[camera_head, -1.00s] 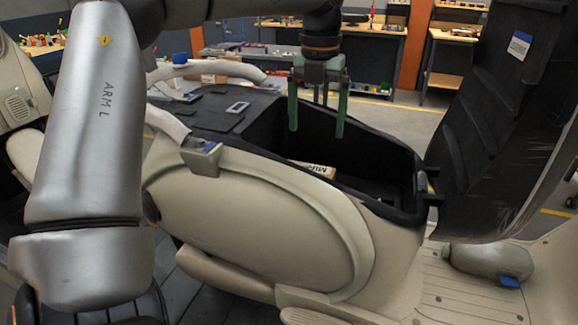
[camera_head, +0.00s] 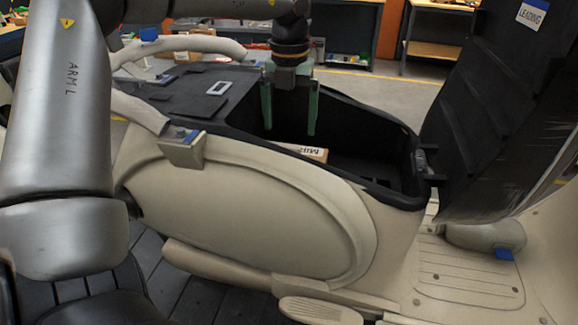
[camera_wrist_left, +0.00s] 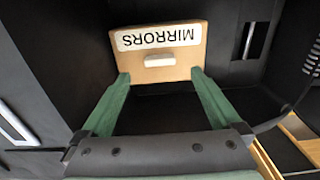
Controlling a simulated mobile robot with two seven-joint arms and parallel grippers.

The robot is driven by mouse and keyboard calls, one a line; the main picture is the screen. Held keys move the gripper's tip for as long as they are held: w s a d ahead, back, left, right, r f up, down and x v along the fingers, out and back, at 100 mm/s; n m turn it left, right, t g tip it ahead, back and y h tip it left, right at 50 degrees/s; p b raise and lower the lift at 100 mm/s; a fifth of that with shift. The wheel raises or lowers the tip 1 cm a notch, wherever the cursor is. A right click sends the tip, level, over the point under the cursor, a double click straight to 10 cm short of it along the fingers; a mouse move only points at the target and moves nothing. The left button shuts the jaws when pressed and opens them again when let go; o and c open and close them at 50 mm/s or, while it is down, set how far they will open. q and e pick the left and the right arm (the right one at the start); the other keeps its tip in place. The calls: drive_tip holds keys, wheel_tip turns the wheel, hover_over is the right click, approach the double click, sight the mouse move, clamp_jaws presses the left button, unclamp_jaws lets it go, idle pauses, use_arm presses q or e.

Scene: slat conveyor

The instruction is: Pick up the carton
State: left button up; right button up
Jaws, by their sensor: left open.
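The carton (camera_head: 309,152) is a light brown box with a white label. It lies in the black open compartment (camera_head: 372,190) of a beige scooter-like body, and the compartment's near wall hides most of it in the head view. In the left wrist view the carton (camera_wrist_left: 190,62) shows its "MIRRORS" label and a small white patch. My left gripper (camera_head: 290,128) is open, its two green fingers pointing down into the compartment. In the left wrist view its fingertips (camera_wrist_left: 160,75) appear at either side of the carton's lower edge; I cannot tell whether they touch it. My right gripper is out of view.
A raised black seat (camera_head: 490,110) stands at the right of the compartment. A grey handle (camera_head: 180,50) and a black panel (camera_head: 185,100) lie to its left. Workbenches (camera_head: 440,30) stand behind. The compartment's right end looks mostly free.

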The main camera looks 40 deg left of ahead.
use_arm(q)
wheel_tip(320, 180, down, 6)
drive_tip(key=shift+r+p, duration=0.15)
drive_tip(key=shift+p, duration=0.2)
drive_tip(key=shift+c, duration=0.2)
clamp_jaws()
idle(0.5)
